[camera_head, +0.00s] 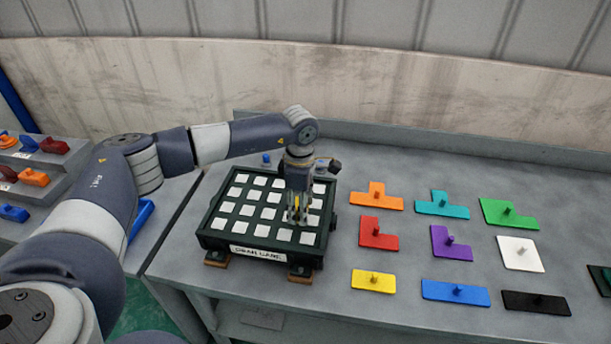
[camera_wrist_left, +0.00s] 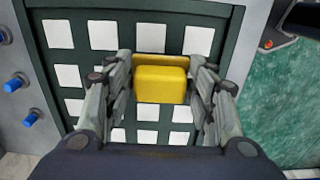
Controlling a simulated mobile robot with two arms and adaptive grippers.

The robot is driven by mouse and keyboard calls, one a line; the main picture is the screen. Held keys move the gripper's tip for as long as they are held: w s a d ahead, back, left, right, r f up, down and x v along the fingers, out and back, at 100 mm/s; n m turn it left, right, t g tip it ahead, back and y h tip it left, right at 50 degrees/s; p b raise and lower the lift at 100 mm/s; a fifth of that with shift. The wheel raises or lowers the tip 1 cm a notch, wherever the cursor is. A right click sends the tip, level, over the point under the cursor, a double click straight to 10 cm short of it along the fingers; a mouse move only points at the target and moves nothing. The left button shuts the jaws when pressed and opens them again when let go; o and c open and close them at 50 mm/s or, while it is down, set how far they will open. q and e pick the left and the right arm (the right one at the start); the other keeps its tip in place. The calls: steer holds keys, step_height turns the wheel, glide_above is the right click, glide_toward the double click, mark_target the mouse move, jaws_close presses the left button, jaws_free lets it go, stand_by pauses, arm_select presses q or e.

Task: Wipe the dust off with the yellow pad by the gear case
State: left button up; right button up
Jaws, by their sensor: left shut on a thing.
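The gear case (camera_head: 213,238) is a dark green box with a grid of white square cells and a front label that reads as its name. It sits on the left part of the grey bench. My left gripper (camera_head: 297,212) points down over the case's right half. It is shut on the yellow pad, a yellow block (camera_wrist_left: 160,85) between both fingers in the left wrist view. Whether the pad touches the grid (camera_wrist_left: 103,35) is hard to tell. I cannot make out dust on the case. My right gripper is in neither view.
Several coloured plates with knobs lie right of the case, among them a red one (camera_head: 378,234) and a yellow one (camera_head: 373,281). A stepped rack (camera_head: 60,165) with orange, red and blue parts stands at the left. A wall runs behind the bench.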

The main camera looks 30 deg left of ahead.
arm_select(q)
step_height(320, 180, up, 2)
steer(key=shift+a+p, duration=0.15)
steer(key=shift+p, duration=0.25)
steer(key=shift+r+p, duration=0.4)
steer(key=shift+r, duration=0.35)
steer(key=shift+d+r+p, duration=0.2)
steer(key=shift+r+p, duration=0.1)
steer(key=shift+r, duration=0.3)
steer(key=shift+a+r, duration=0.1)
steer(key=shift+r, duration=0.05)
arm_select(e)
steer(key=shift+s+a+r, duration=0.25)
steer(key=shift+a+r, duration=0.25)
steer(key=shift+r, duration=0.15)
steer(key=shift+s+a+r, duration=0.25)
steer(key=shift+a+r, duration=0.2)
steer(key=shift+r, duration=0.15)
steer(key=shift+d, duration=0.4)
